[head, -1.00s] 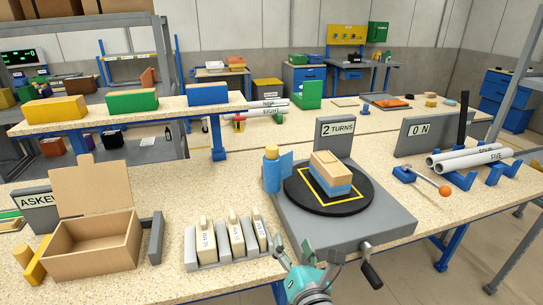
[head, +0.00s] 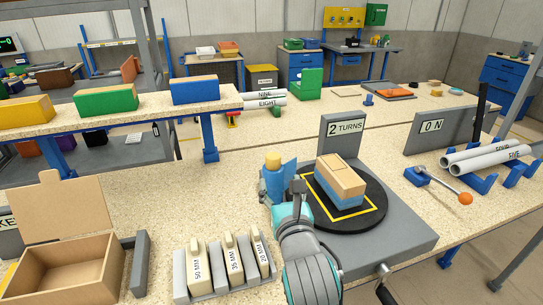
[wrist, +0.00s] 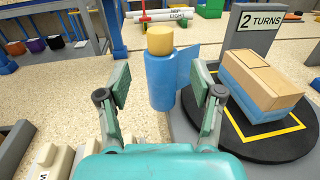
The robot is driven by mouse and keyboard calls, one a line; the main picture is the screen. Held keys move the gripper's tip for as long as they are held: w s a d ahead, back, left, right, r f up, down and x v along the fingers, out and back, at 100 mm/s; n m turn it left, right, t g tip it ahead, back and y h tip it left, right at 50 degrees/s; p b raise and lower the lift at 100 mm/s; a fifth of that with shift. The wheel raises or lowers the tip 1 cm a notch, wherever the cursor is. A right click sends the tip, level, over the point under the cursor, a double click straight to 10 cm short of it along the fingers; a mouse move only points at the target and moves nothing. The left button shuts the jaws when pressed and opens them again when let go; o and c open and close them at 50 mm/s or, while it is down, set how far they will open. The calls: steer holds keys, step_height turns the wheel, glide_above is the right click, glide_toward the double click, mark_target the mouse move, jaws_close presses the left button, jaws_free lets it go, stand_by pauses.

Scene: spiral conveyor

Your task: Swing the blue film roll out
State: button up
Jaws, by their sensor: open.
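The blue film roll (head: 276,178) stands upright beside the left edge of the black turntable (head: 372,216), with a yellow cap (head: 273,160) on top. A tan box (head: 341,177) with a blue band around its lower part sits on the turntable inside a yellow outline. My gripper (wrist: 160,92) is open and empty in the wrist view. Its two fingers are spread, with the blue film roll (wrist: 165,80) ahead of them and seen between them. In the head view my gripper (head: 284,192) partly hides the roll's lower part. I cannot tell whether a finger touches it.
A "2 TURNS" sign (head: 343,128) stands behind the turntable. A crank handle (head: 385,285) is at the front. A rack of labelled blocks (head: 215,278) and an open cardboard box (head: 75,265) are to the left. An orange-knobbed lever (head: 464,198) is at right.

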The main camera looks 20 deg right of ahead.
mark_target(274, 165)
steer(key=w, duration=0.3)
steer(key=w+d, duration=0.1)
steer(key=w, duration=0.6)
steer(key=shift+d, duration=0.2)
jaws_close()
